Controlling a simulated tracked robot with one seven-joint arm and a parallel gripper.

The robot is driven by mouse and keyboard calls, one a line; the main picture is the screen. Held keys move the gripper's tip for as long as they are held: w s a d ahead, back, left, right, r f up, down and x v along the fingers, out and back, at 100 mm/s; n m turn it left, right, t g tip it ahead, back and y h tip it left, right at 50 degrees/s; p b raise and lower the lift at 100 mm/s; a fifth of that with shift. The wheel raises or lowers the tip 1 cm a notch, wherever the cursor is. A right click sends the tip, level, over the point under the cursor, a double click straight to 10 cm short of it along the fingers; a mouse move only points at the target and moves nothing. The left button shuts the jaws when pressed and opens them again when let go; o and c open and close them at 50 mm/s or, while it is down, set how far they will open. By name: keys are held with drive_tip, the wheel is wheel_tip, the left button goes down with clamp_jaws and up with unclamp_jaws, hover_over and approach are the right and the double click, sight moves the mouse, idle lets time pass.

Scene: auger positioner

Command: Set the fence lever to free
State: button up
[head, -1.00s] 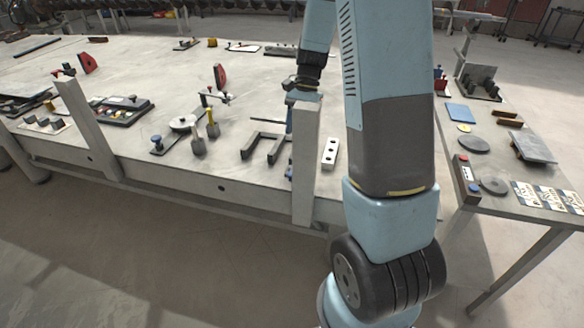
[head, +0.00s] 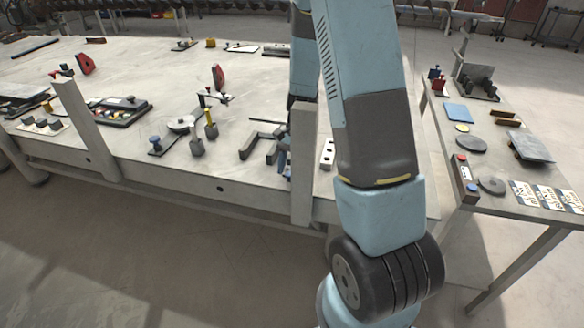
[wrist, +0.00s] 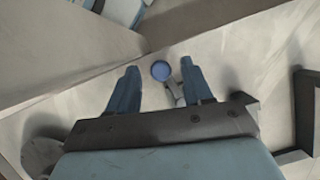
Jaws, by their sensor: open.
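A round blue knob (wrist: 160,70) on a short grey lever (wrist: 177,92) shows in the wrist view, and I take it to be the fence lever. My gripper (wrist: 159,66) is open, with one blue finger on each side of the knob. The knob appears between the fingertips; I cannot tell its depth or whether a finger touches it. In the head view my gripper (head: 280,157) is low over the bench's front edge, just left of a pale upright post (head: 302,165). The lever cannot be made out there behind my gripper.
A dark angular bracket (head: 247,147) lies close left of my gripper; it also shows at the wrist view's right edge (wrist: 302,110). A white block with holes (head: 327,153) is right of the post. A side table (head: 500,170) with several items stands at right.

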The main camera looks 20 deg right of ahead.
drive_tip(key=shift+c, duration=0.5)
clamp_jaws()
